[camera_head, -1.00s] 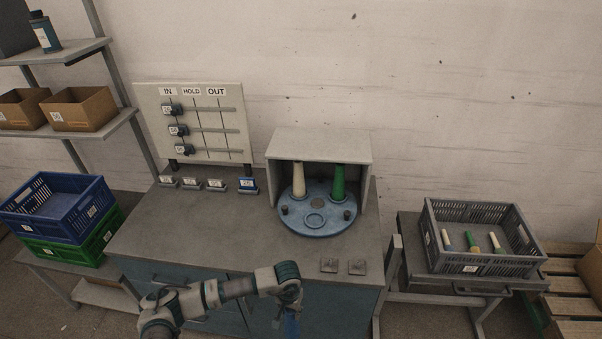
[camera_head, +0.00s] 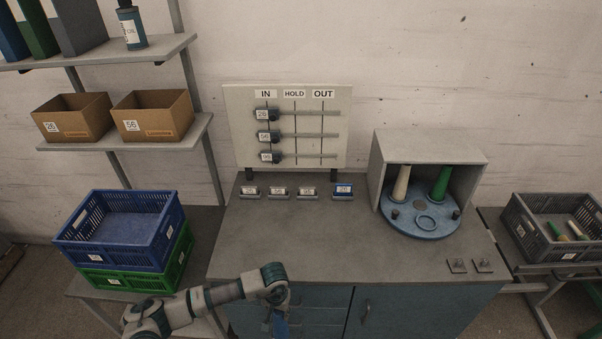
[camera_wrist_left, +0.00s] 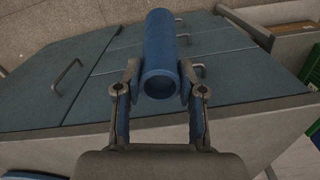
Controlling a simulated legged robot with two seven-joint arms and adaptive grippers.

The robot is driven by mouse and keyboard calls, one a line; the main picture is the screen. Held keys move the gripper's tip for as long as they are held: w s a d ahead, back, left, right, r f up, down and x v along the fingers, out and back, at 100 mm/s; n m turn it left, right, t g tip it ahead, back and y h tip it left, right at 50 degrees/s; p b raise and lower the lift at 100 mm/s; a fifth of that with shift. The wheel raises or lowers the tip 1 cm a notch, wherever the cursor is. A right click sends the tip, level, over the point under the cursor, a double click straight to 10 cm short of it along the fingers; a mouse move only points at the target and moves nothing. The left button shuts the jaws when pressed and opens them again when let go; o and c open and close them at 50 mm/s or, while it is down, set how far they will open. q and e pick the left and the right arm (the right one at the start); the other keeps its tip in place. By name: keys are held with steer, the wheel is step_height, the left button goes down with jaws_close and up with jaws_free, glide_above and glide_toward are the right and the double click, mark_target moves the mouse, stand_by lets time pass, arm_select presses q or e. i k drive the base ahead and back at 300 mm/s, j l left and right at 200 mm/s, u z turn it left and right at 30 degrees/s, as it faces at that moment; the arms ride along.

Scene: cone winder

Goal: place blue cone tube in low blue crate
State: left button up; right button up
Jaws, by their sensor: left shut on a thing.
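The blue cone tube (camera_wrist_left: 160,50) is in my left gripper (camera_wrist_left: 160,88), which is shut on it, as the left wrist view shows. The tube's open end faces the wrist camera. In the head view the left arm's end is at the bottom, in front of the workbench, and the gripper with the blue tube (camera_head: 281,325) is partly cut off by the frame's edge. The blue crate (camera_head: 118,250) sits on top of a green crate (camera_head: 178,262) on the low shelf at left. It looks empty. The left gripper is to the right of it. My right gripper is not in view.
The workbench (camera_head: 290,235) has a turntable (camera_head: 440,228) in a grey housing with a cream and a green cone. A grey crate (camera_head: 520,240) with tubes stands far right. Cardboard boxes (camera_head: 75,122) fill the shelf above the blue crate. Open space lies above that crate.

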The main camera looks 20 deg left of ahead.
mark_target(112, 235)
steer(key=k+j, duration=0.1)
steer(key=j, duration=1)
steer(key=k+j, duration=0.15)
steer(key=j, duration=0.4)
steer(key=k+j, duration=0.1)
steer(key=j, duration=0.95)
steer(key=k, duration=0.05)
